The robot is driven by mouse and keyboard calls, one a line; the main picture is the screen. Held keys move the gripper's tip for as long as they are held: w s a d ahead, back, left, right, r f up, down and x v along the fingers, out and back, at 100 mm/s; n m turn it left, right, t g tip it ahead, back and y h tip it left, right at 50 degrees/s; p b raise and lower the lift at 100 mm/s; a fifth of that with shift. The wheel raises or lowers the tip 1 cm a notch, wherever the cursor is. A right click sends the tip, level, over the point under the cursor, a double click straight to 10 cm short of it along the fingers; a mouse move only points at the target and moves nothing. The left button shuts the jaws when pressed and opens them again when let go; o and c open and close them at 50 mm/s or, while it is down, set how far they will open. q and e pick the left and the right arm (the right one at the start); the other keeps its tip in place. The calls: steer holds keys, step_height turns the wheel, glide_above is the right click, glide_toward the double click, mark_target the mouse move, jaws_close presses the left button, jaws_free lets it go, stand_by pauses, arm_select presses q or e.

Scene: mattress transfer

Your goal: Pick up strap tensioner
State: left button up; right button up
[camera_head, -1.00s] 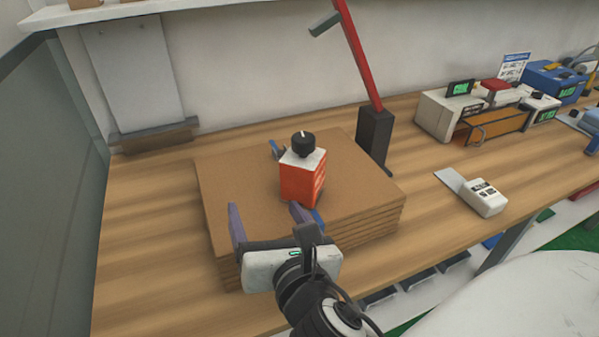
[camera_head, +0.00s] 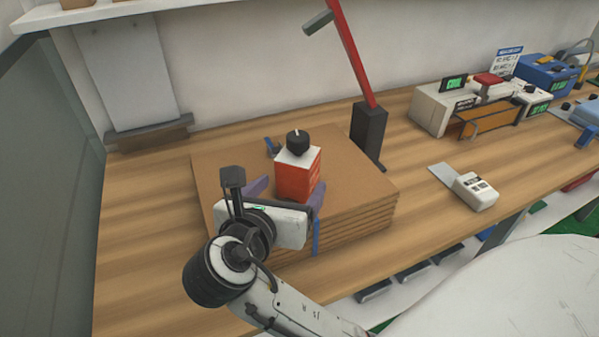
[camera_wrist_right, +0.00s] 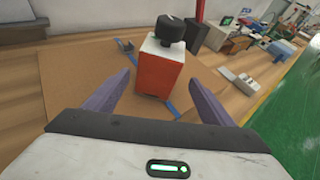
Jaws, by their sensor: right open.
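The strap tensioner is most likely the orange box with a white top and black knob (camera_head: 298,178), standing upright on a stack of brown boards. A blue strap (camera_head: 316,238) hangs over the near edge of the stack. My right gripper (camera_head: 287,191) is open, its purple fingers low on either side of the box from the near side. In the right wrist view the box (camera_wrist_right: 160,75) stands between and just beyond the open fingertips, with gaps to both. My left gripper is not in view.
The board stack (camera_head: 225,170) lies on a wooden bench (camera_head: 140,220). A red lever on a black post (camera_head: 369,135) rises behind it. A white handheld device (camera_head: 475,191) and several instruments sit to the right. The bench left of the stack is clear.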

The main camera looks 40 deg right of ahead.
mark_target(294, 179)
steer(key=shift+w+d+r+m+g+h, duration=0.1)
steer(key=shift+w+d+m+g+h, duration=0.1)
steer(key=shift+m, duration=0.25)
steer(key=shift+w+d+m+g+h, duration=0.1)
steer(key=shift+m+h, duration=0.1)
steer(key=shift+m, duration=0.25)
steer(key=x, duration=0.4)
steer(key=shift+w+d, duration=0.1)
steer(key=shift+d, duration=0.1)
steer(key=x, duration=0.5)
steer(key=shift+w+d, duration=0.15)
steer(key=shift+w, duration=0.25)
steer(key=c, duration=1.8)
steer(key=shift+r, duration=0.15)
